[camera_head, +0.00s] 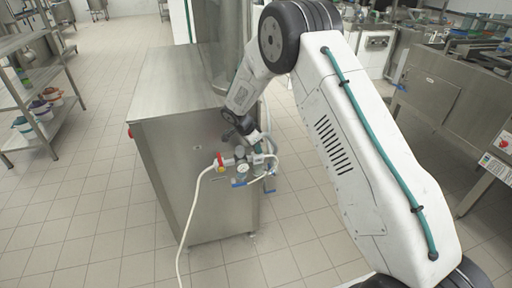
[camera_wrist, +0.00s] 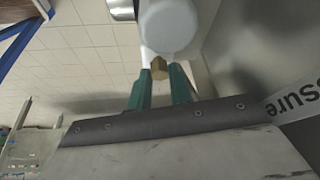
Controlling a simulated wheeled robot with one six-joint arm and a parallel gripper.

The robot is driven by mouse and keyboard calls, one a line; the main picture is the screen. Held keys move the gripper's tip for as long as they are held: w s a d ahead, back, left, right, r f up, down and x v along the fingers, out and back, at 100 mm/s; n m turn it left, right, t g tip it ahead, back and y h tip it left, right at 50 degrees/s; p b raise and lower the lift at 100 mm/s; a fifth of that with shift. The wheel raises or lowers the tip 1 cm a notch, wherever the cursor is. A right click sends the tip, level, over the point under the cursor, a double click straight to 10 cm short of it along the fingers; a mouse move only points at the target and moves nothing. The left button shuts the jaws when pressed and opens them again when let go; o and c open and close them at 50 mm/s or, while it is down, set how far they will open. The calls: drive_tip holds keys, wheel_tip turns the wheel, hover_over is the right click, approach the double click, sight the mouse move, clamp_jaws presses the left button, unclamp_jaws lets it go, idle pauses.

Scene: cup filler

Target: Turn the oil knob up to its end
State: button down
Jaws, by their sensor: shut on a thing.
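The air-service unit (camera_head: 243,168) with a round gauge is on the side of the steel machine. My gripper (camera_head: 256,150) is at the top of this unit, and my arm partly hides it. In the wrist view, the green fingers of my gripper (camera_wrist: 160,82) are shut on a small brass-coloured piece (camera_wrist: 159,68), seemingly the oil knob. A white rounded part (camera_wrist: 168,28) sits right beyond it. The knob's turn angle cannot be told. In the head view the knob is too small to make out.
The steel machine (camera_head: 185,90) stands in the middle, with a white hose (camera_head: 190,215) running from the unit to the floor. Shelves (camera_head: 40,90) stand at far left. Tiled floor is clear around the machine.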

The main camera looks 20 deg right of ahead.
idle(0.3)
drive_tip(key=c, duration=1.3)
unclamp_jaws()
drive_tip(key=shift+v, duration=3.95)
